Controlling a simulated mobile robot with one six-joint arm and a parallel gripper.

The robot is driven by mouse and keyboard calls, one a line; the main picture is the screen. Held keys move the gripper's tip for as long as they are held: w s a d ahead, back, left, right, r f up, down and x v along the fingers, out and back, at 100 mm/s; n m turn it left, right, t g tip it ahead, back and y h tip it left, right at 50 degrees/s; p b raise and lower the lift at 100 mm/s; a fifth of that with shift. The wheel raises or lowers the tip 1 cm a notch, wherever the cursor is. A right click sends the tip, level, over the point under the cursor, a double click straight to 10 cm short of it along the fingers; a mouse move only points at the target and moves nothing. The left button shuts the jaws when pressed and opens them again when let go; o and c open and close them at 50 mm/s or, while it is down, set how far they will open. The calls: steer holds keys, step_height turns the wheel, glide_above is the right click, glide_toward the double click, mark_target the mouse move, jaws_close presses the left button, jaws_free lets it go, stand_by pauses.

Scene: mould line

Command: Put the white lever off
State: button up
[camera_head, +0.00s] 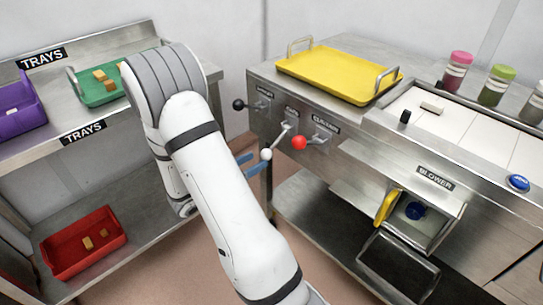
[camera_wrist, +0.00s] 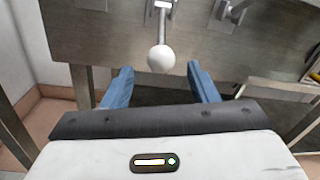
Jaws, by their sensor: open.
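The white lever (camera_head: 266,154) is a metal rod with a white ball at its end, on the front panel of the steel counter. Its rod slants down and left from its mount in the head view. In the wrist view the white ball (camera_wrist: 161,58) hangs just ahead of and between the blue fingertips. My gripper (camera_head: 249,165) is open at the ball; in the wrist view its two blue fingers (camera_wrist: 158,72) stand apart on either side. Whether they touch the ball I cannot tell. The label above this lever is too small to read surely.
A black-knobbed lever (camera_head: 239,104) is left of the white one and a red-knobbed lever (camera_head: 299,142) close on its right. A yellow tray (camera_head: 345,77) lies on the counter above. An open drawer (camera_head: 424,224) juts out lower right. Shelves with trays stand left.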

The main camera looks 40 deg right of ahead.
mark_target(276, 143)
steer(key=d+b, duration=0.1)
steer(key=d, duration=0.6)
steer(key=shift+d, duration=0.2)
steer(key=shift+c, duration=0.5)
